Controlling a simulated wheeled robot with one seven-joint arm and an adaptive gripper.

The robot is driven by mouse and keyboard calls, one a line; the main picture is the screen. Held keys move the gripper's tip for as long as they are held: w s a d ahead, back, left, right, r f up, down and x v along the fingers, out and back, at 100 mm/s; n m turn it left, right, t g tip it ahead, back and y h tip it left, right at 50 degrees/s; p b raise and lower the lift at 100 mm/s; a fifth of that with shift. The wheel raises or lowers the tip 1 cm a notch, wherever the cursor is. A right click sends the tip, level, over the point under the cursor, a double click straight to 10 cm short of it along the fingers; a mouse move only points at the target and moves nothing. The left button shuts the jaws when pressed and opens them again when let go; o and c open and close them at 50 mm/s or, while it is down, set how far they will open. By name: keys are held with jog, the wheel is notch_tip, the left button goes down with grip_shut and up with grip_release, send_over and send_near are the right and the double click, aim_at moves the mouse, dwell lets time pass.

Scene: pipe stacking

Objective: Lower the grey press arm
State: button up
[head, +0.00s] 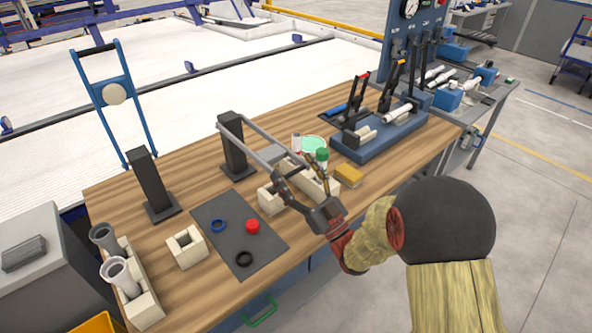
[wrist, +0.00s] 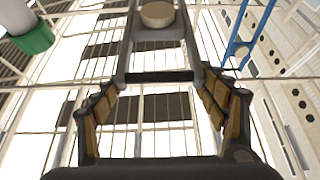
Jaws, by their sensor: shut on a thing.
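The grey press arm (head: 262,134) is a two-rail frame. It runs from the top of the right black post (head: 235,148) toward the front right of the bench, well down from upright. In the wrist view the frame shows its black crossbar handle (wrist: 160,77) and a pale round disc (wrist: 157,14). My gripper (head: 281,174) is shut on the handle end of the grey arm, with one finger at each side. My wrist and fingers hide part of that end in the head view. A cream block (head: 270,200) lies below it.
The blue press arm (head: 112,90) stands raised by the left black post (head: 151,180). A green-capped bottle (head: 321,160), a yellow block (head: 348,176) and a blue lever fixture (head: 380,140) are to the right. Rings lie on a dark mat (head: 225,250). Grey pipes (head: 118,275) stand front left.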

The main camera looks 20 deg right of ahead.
notch_tip(320, 180, down, 3)
jog(key=shift+s+r+h, duration=0.1)
jog(key=shift+r+h, duration=0.1)
jog(key=shift+h, duration=0.1)
jog(key=o, duration=1.3)
jog(key=shift+c, duration=0.2)
jog(key=shift+o, duration=1)
jog(key=shift+r, duration=0.3)
jog(key=v, duration=1.1)
jog(key=shift+s+d+f, duration=0.2)
jog(key=shift+d+f, duration=0.05)
jog(key=shift+f, duration=0.1)
